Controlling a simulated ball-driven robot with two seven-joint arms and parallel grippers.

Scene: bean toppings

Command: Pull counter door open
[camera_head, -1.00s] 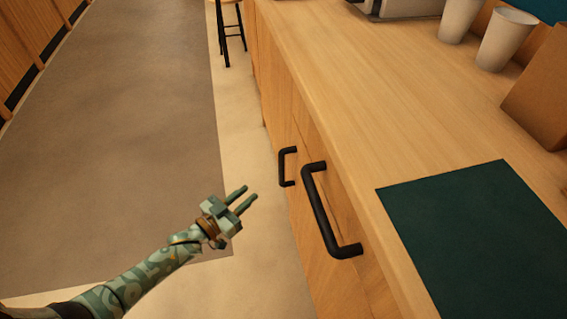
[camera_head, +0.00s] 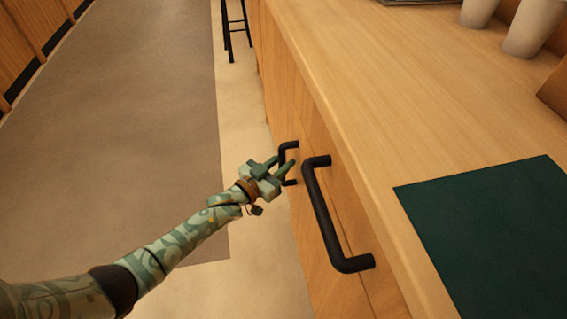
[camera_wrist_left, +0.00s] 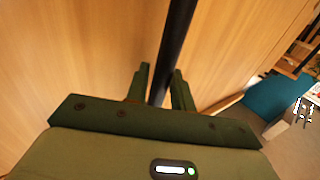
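The wooden counter front (camera_head: 320,262) carries two black bar handles. The nearer, larger handle (camera_head: 326,215) is at the right of my gripper in the head view. The farther, smaller handle (camera_head: 289,147) is at my left gripper (camera_head: 287,163), which partly hides it. In the left wrist view a black bar (camera_wrist_left: 176,45) runs down between the two fingers of my left gripper (camera_wrist_left: 160,85). The fingers stand apart on either side of the bar, and I see a gap beside it. The door panel shows no visible gap. My right gripper is not in view.
The counter top (camera_head: 400,90) holds a dark green mat (camera_head: 500,235) and white cups (camera_head: 535,28). A black-legged stool (camera_head: 236,30) stands at the far end. The floor (camera_head: 130,130) left of the counter is clear.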

